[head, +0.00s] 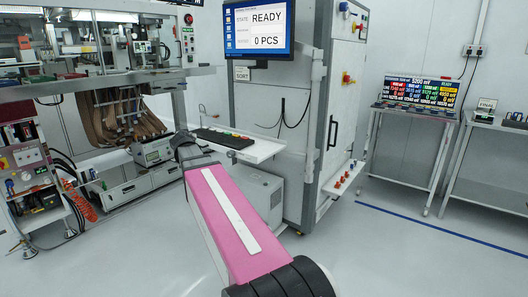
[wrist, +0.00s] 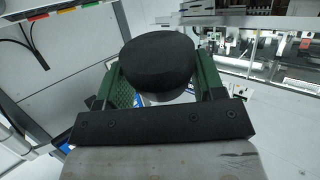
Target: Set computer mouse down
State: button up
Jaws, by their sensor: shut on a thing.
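In the wrist view, my gripper (wrist: 162,82) has its two green-padded fingers on either side of a dark, rounded thing (wrist: 158,58), which I take to be the computer mouse. The gripper is shut on it and it sits between the fingertips. A small pale and blue patch shows under it, too hidden to name. In the head view, my pink arm reaches forward to the left end of a white shelf (head: 262,151). The mouse cannot be made out there.
A grey cabinet (head: 340,100) stands right of the shelf. Machinery with brown belts (head: 125,118) is at left. Two side tables stand at far right, with open floor before them.

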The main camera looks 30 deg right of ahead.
jog(key=s+d+f+m+g+h, duration=0.2)
jog(key=d+m+g+h, duration=0.3)
jog(key=d, duration=0.5)
jog(key=m+g+h, duration=0.5)
jog(key=m+g, duration=0.1)
jog(key=m, duration=0.1)
send_over(257, 152)
jog(key=a, duration=0.3)
notch_tip(257, 152, down, 4)
jog(key=shift+r, duration=0.2)
jog(key=d+f, duration=0.2)
jog(key=d, duration=0.1)
jog(key=shift+w+d+f, duration=0.15)
jog(key=shift+w+f, duration=0.05)
jog(key=shift+f, duration=0.05)
jog(key=o, duration=0.9)
jog(key=shift+o, duration=0.2)
